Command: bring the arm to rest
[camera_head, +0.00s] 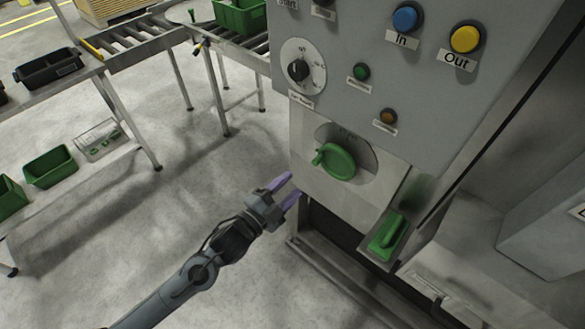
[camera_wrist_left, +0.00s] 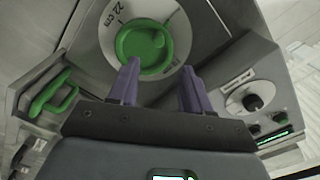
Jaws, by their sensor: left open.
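My left gripper (camera_head: 284,190) has purple fingers and comes in from the lower left in the head view. It is open and empty, in front of the lower part of the washer's control panel, below and left of the green round knob (camera_head: 339,162). In the left wrist view the two fingers (camera_wrist_left: 159,85) stand apart, with the green knob (camera_wrist_left: 146,42) on its marked dial beyond them. I see no contact between the fingers and the knob. My right gripper is in neither view.
The grey panel (camera_head: 430,100) carries a blue button (camera_head: 405,18), a yellow button (camera_head: 465,39) and a black rotary switch (camera_head: 298,70). A green handle (camera_head: 387,236) sits at the lower right. A roller conveyor (camera_head: 130,36) and green bins (camera_head: 50,166) stand left. Floor between is clear.

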